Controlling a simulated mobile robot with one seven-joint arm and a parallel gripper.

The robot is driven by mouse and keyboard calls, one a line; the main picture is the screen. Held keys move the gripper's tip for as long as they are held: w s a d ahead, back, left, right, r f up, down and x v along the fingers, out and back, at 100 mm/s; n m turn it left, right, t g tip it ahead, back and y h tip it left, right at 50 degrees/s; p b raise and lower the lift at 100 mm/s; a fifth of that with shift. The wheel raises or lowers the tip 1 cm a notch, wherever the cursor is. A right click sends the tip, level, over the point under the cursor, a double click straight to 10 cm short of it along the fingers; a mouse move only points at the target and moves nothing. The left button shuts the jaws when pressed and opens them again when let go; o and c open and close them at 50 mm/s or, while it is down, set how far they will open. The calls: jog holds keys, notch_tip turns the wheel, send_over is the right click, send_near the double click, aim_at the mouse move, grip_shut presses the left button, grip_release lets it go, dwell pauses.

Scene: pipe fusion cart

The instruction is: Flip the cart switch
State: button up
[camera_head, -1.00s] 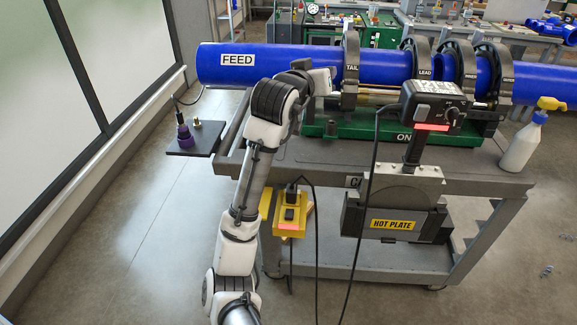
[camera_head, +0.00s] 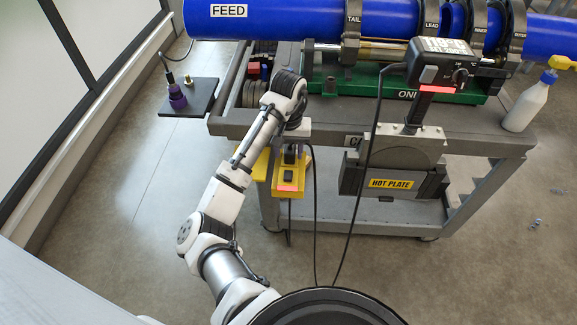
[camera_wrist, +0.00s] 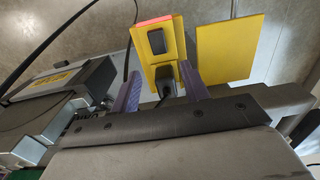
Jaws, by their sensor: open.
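The cart switch is a black rocker (camera_wrist: 157,41) on a yellow box (camera_wrist: 178,38) with a red-lit edge, seen in the wrist view. In the head view the yellow box (camera_head: 291,188) hangs at the cart's front edge, its red strip lit. My gripper (camera_wrist: 160,84) is open, with its two purple fingers pointing at the box. A black plug (camera_wrist: 169,80) in the box shows between the fingers, and the rocker lies just beyond the fingertips. I cannot tell whether the fingers touch the box. In the head view, my wrist hides part of the box's top.
A black cable hangs from the box. The hot plate (camera_head: 391,183) hangs to the right, with its control box (camera_head: 440,64) above. A yellow panel (camera_wrist: 226,50) is beside the box. Blue pipes (camera_head: 290,20) lie clamped on the cart (camera_head: 470,146).

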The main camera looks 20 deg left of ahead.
aim_at(288, 171)
notch_tip(288, 171, down, 5)
jog(key=shift+f+b, duration=0.15)
jog(key=shift+b, duration=0.15)
jog(key=shift+f+p, duration=0.4)
jog(key=shift+f, duration=0.7)
jog(key=shift+c, duration=0.4)
jog(key=c, duration=0.9)
jog(key=shift+s+d+f+t+b, duration=0.1)
jog(key=shift+d+t+b, duration=0.05)
jog(key=shift+t+b, duration=0.25)
jog(key=shift+s+d+t+y+b, duration=0.1)
jog(key=shift+s+t+y+b, duration=0.25)
jog(key=shift+t+b, duration=0.7)
jog(key=shift+r+t+b, duration=0.3)
jog(key=shift+t+b, duration=0.05)
